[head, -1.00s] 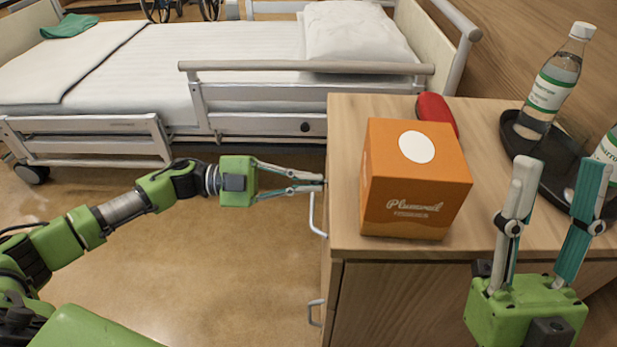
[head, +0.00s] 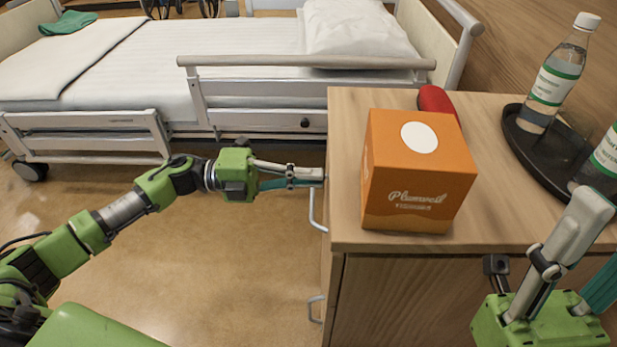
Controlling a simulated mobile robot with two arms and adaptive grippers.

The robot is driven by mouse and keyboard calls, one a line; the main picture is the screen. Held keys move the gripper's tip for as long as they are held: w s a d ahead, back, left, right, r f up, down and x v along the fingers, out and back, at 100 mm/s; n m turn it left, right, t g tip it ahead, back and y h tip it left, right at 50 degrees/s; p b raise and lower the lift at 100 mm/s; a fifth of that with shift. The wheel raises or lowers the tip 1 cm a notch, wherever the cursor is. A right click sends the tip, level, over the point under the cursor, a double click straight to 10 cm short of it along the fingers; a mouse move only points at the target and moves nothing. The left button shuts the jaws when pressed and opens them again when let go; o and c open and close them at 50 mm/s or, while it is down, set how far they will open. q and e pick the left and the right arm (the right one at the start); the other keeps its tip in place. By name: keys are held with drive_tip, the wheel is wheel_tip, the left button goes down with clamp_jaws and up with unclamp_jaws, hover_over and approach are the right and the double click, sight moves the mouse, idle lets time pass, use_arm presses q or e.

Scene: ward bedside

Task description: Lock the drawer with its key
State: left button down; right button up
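The bedside cabinet (head: 490,215) stands at the right, with its drawer front turned to the left and seen almost edge-on. Its upper handle (head: 317,212) shows just below my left gripper. My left gripper (head: 319,176) points right, with its fingertips drawn together at the upper drawer front. The fingers overlap in this view. The key and the lock are hidden at the fingertips; the grip and the turning wrist fit a key held there. My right gripper (head: 598,238) is at the lower right, fingers apart and empty, partly outside the picture.
On the cabinet top are an orange box (head: 418,175), a red case (head: 437,101) behind it, and a black tray (head: 526,150) with two bottles, one being a clear bottle (head: 556,78). A lower handle (head: 315,309) sticks out. The bed (head: 230,45) stands behind; the floor at left is clear.

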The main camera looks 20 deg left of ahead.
idle(0.5)
use_arm(q)
drive_tip(key=c, duration=2.3)
unclamp_jaws()
drive_tip(key=shift+a, duration=0.1)
drive_tip(key=v, duration=1.1)
drive_tip(key=shift+s+a, duration=0.15)
drive_tip(key=shift+a, duration=0.2)
